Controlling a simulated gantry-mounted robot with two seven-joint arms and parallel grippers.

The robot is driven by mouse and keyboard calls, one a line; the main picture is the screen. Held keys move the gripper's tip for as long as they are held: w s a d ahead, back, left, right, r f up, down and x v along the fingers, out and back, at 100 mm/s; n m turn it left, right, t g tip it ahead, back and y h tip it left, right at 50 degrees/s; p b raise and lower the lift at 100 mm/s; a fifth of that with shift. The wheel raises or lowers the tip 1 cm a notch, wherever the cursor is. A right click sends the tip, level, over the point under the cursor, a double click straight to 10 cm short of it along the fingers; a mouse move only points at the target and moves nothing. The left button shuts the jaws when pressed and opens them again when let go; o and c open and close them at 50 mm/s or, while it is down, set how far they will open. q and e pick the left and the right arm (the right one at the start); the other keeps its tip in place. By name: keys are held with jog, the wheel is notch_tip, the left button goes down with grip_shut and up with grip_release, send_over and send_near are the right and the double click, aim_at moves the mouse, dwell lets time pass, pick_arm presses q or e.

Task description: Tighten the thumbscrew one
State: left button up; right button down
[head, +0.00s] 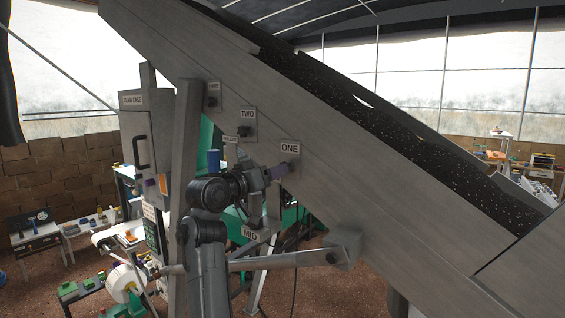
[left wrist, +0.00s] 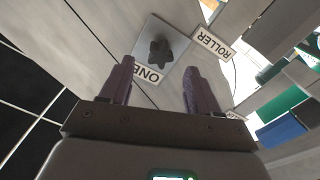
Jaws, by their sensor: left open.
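Thumbscrew one is a dark lobed knob (left wrist: 160,52) on a light square plate, seen in the left wrist view with the ONE label (left wrist: 148,75) beside it. In the head view its ONE label (head: 290,148) sits on the sloping conveyor side, and the knob is largely hidden by my gripper. My left gripper (head: 281,171) is at that plate. In the left wrist view my left gripper (left wrist: 158,64) is open, its two purple fingers apart, with the knob ahead between and just beyond the fingertips. I cannot tell whether they touch it. My right gripper is not in view.
Another knob (head: 243,131) sits by the TWO label (head: 247,114), up and left along the conveyor side. A ROLLER label (left wrist: 212,42) is beside the plate. A grey post (head: 186,190) and a cabinet (head: 146,140) stand left of my arm. A MID label (head: 250,234) is below.

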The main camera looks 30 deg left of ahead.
pick_arm(q)
jog(key=shift+w, duration=0.25)
jog(key=n+b, duration=0.1)
jog(key=n, duration=2.3)
jog(key=shift+b, duration=0.4)
jog(key=shift+w, duration=0.15)
jog(key=shift+w+d, duration=0.1)
jog(key=shift+w, duration=1.75)
